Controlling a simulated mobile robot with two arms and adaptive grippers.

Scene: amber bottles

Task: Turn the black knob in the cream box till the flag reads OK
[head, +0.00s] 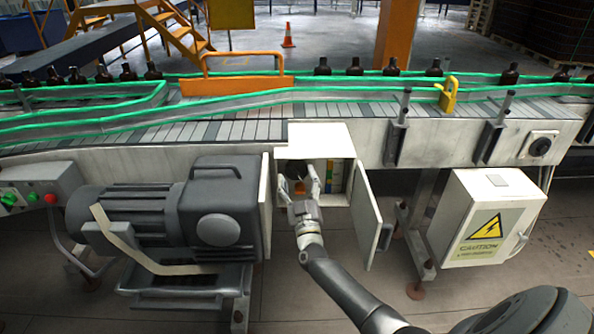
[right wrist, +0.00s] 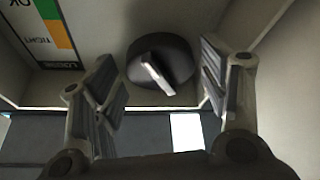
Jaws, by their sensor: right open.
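The cream box (head: 318,139) stands open under the conveyor in the head view, its doors swung out to both sides. The black knob (right wrist: 160,64) is round, with a pale pointer bar slanting across its face. My right gripper (head: 303,185) reaches into the box. In the right wrist view its open fingers (right wrist: 158,92) are on either side of the knob, not visibly gripping it. A label strip (right wrist: 54,32) with green and orange bands reads OK, TIGHT and LOOSE. I cannot tell which word the flag marks. My left gripper is out of view.
The open right door (head: 366,216) stands close beside my right arm, and the left door (head: 265,208) is near a grey motor (head: 218,208). A caution box (head: 487,215) hangs further right. Amber bottles (head: 355,67) stand on the conveyor (head: 240,128) above.

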